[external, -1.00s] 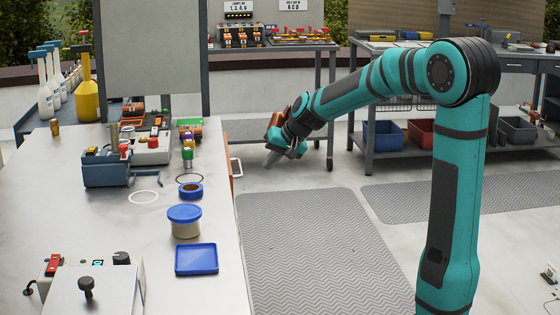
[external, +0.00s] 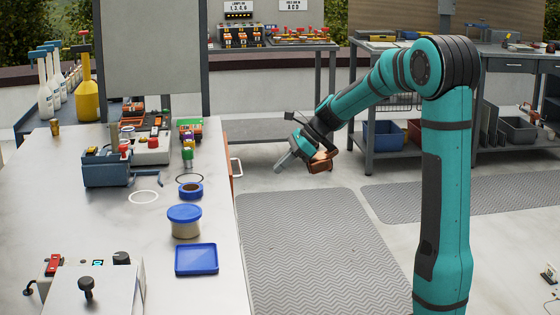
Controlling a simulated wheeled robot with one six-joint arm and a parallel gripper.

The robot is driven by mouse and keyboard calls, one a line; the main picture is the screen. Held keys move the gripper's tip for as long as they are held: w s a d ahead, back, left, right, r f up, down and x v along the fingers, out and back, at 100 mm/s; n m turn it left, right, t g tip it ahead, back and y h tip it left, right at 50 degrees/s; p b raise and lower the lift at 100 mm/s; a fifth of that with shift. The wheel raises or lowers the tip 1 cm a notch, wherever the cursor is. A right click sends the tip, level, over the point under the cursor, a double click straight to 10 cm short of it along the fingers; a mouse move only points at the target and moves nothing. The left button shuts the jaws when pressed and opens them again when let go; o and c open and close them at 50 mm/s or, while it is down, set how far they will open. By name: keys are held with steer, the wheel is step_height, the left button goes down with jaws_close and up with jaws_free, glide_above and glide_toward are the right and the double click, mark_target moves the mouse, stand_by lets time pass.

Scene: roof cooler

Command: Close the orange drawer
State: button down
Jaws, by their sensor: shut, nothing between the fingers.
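The orange drawer (external: 230,160) shows as a narrow orange front at the right side of the white workbench, with a pale loop handle (external: 238,168) sticking out to the right. The bench top hides most of the drawer, so I cannot tell how far it stands out. My gripper (external: 280,166) is shut and empty. It is in the air to the right of the handle, apart from it in the picture, with its fingers pointing down and left.
The workbench (external: 110,220) carries a blue-lidded jar (external: 184,221), a blue tray (external: 196,259), a blue tape roll (external: 190,190) and a blue toolbox (external: 106,169). A grey floor mat (external: 300,240) lies in the open space right of the bench. Shelved tables stand behind.

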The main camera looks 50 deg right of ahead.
steer(key=w+a+r+x, duration=0.1)
steer(key=r+x, duration=0.1)
steer(key=x, duration=1)
steer(key=shift+w+a+f, duration=0.35)
steer(key=shift+a, duration=0.05)
steer(key=w+a, duration=0.3)
steer(key=shift+a, duration=0.1)
steer(key=shift+w+r, duration=0.1)
steer(key=shift+w, duration=0.05)
steer(key=shift+a, duration=0.1)
